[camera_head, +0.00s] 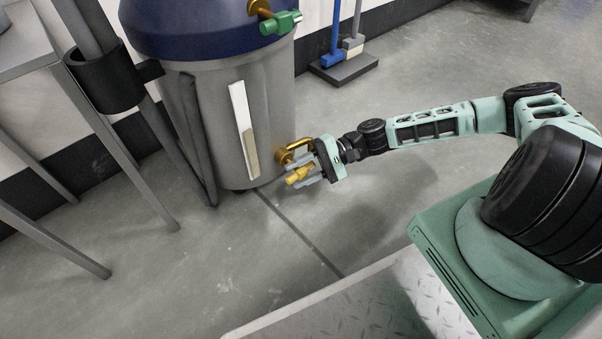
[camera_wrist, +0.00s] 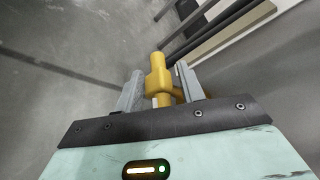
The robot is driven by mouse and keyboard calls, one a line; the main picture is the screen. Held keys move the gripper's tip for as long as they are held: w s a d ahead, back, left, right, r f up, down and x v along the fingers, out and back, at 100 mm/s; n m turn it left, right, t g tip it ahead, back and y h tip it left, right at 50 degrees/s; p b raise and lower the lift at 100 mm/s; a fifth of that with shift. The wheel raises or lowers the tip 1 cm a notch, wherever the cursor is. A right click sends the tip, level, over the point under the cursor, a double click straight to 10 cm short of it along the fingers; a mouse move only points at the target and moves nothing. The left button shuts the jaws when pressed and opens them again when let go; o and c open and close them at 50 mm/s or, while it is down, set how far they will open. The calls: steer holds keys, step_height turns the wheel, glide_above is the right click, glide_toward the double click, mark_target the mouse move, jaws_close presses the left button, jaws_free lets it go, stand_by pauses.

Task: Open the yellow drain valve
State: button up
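The yellow drain valve (camera_head: 298,176) is low on the front right of a grey tank (camera_head: 215,115) with a blue top, at the end of a brass-coloured pipe (camera_head: 284,155). My gripper (camera_head: 303,173) is at the valve, one grey finger on each side of it. In the wrist view the valve (camera_wrist: 159,75) stands between the two fingertips of my gripper (camera_wrist: 160,90), with a small gap seen on each side. The fingers look open around it, not clamped. The lower part of the valve is partly hidden behind the gripper's edge.
A green valve (camera_head: 281,23) is high on the tank. A white strip gauge (camera_head: 243,120) runs down its front. Grey table legs (camera_head: 60,245) stand at left. A blue-handled tool (camera_head: 333,45) stands on a dark base (camera_head: 343,68) behind. Open floor lies in front of the tank.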

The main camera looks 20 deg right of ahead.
jaws_close()
